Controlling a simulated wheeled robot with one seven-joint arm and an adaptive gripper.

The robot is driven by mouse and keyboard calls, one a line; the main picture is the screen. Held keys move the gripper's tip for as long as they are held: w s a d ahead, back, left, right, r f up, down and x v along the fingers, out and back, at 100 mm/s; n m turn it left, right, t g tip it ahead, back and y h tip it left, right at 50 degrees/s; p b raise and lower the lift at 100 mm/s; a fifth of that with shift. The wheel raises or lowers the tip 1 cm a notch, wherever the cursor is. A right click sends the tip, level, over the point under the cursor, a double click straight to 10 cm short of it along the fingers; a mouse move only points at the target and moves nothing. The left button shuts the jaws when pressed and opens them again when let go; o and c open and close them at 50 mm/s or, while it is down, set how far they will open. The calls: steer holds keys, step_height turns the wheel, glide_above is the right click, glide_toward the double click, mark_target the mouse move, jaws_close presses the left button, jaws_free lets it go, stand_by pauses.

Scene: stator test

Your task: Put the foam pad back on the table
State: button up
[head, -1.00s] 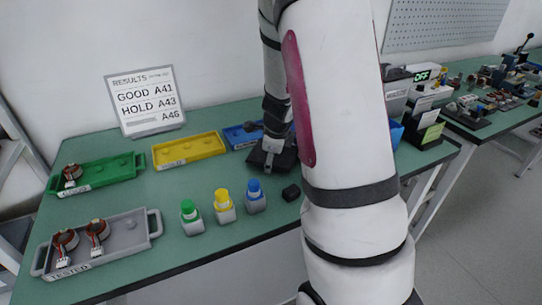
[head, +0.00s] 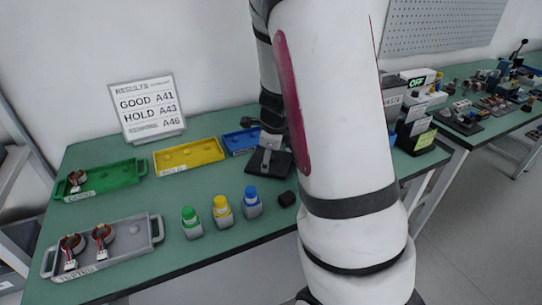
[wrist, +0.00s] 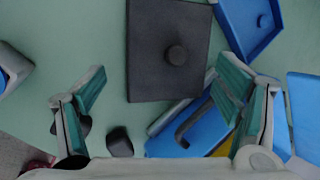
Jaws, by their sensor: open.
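A dark square slab with a round knob (wrist: 150,75), which looks like the foam pad, shows at the top middle of the wrist view. In the head view the dark slab (head: 283,166) lies on the green table (head: 130,205), partly hidden behind my arm and a grey piece. My gripper (wrist: 160,95) is open, its fingers wide apart at left and right of the wrist view. Nothing shows held between them. The slab appears beyond the fingertips, and I cannot tell its distance from them. My arm hides most of the gripper in the head view.
A small black block (head: 287,198) sits near the slab. Three capped bottles (head: 222,213) stand to its left. Green (head: 120,172), yellow (head: 205,152) and blue (head: 240,140) trays line the back. A grey tray (head: 125,245) holds two stators. Bare table lies between bottles and trays.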

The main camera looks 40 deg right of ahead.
steer(key=s+a+r+n+y+p, duration=0.2)
steer(key=s+a+r+n, duration=0.3)
steer(key=a+r+n, duration=0.3)
steer(key=s+a+r+n+y+p, duration=0.15)
steer(key=s+a+r+n, duration=0.3)
steer(key=a+r, duration=0.55)
steer(key=s+a+r+n, duration=0.2)
steer(key=s+n, duration=0.6)
steer(key=s+a+r+n+h, duration=0.1)
steer(key=s+a+r+n, duration=0.1)
steer(key=s+n, duration=0.6)
steer(key=shift+s+a+r, duration=0.15)
steer(key=shift+s+a, duration=0.1)
steer(key=shift+a, duration=0.45)
